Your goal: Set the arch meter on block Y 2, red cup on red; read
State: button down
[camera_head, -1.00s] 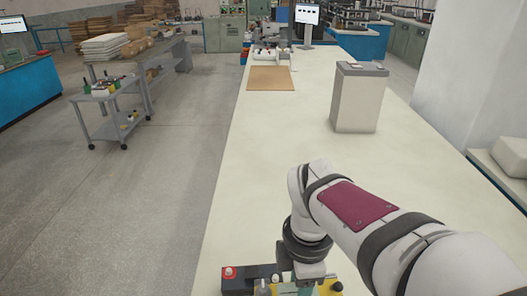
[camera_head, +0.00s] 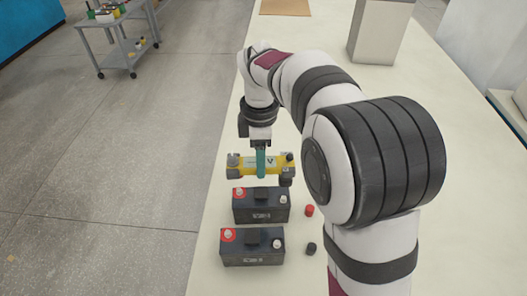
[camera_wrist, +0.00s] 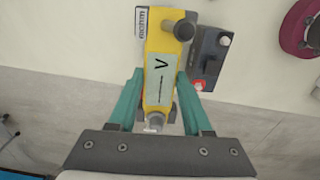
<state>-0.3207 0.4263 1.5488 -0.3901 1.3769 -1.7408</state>
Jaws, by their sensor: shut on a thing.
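The yellow arch meter (camera_head: 246,168), with a pale V display, is held level by my gripper (camera_head: 261,162). In the wrist view the teal fingers (camera_wrist: 160,78) are shut on the meter's sides (camera_wrist: 157,48). A dark round part shows at its right end in the head view; I cannot tell which cup is red. The meter is beyond the farther dark battery block (camera_head: 262,208), seemingly above the table and off the block. A nearer block (camera_head: 253,250) stands in front. Both blocks have a red-ringed post at left and a pale post at right. Their labels are too small to read.
A red cap (camera_head: 309,210) and a black cap (camera_head: 311,248) lie right of the blocks. A pale box (camera_head: 378,30) and a brown mat (camera_head: 285,6) are farther along the table (camera_head: 325,100). The table's left edge is close to the blocks.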

jog(key=shift+f, duration=2.8)
jog(key=shift+f, duration=1.2)
jog(key=shift+c, duration=1.3)
grip_release()
notch_tip(320, 180, up, 16)
jog(key=shift+f, duration=0.1)
jog(key=shift+d, duration=0.1)
